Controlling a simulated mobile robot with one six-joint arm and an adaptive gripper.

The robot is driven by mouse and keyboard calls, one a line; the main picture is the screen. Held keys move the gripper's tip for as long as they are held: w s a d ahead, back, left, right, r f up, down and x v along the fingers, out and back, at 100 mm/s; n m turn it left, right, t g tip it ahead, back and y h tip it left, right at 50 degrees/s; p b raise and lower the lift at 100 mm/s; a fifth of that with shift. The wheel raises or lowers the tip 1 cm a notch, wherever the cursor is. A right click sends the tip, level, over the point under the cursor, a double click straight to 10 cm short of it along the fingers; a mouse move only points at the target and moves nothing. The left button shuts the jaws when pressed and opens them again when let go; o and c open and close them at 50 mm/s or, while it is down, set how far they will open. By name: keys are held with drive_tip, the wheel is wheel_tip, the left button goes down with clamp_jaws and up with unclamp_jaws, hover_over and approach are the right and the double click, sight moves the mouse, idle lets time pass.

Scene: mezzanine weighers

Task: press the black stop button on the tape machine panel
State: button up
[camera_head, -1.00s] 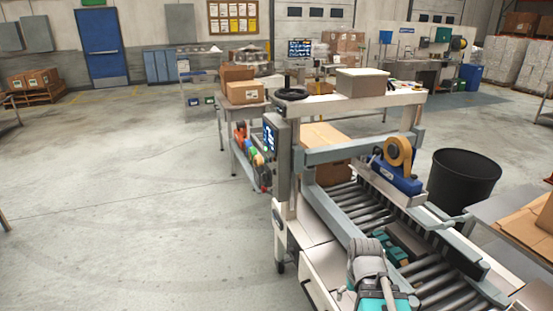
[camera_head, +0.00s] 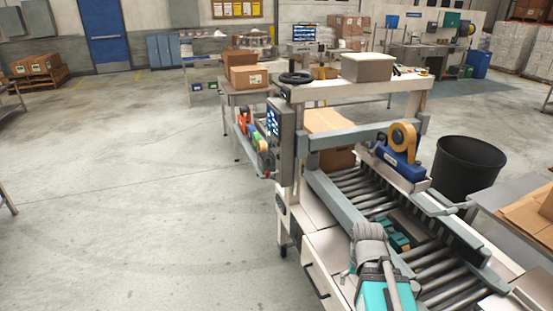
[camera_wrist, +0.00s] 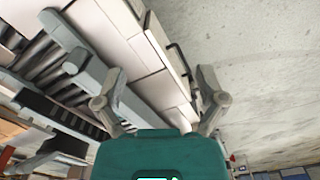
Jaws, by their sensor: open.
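The tape machine (camera_head: 318,158) stands right of centre in the head view, with a roller bed running towards me. Its grey control panel (camera_head: 284,130) hangs on the machine's left side, with a lit blue screen (camera_head: 272,123) seen at a steep slant. I cannot make out the black stop button on it. My gripper (camera_wrist: 159,98) is open and empty in the wrist view, its two grey fingers spread over the machine's pale side and the floor. The panel is not recognisable in the wrist view. In the head view my arm is low, well in front of the panel.
The roller bed (camera_head: 360,185) lies beside my arm. A blue tape head (camera_head: 399,158) with a brown tape roll (camera_head: 402,137) sits over it. A black bin (camera_head: 467,168) stands right. Coloured items show close behind the panel. The floor (camera_head: 140,200) left of the machine is open.

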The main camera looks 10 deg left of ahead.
clamp_jaws()
idle(1.4)
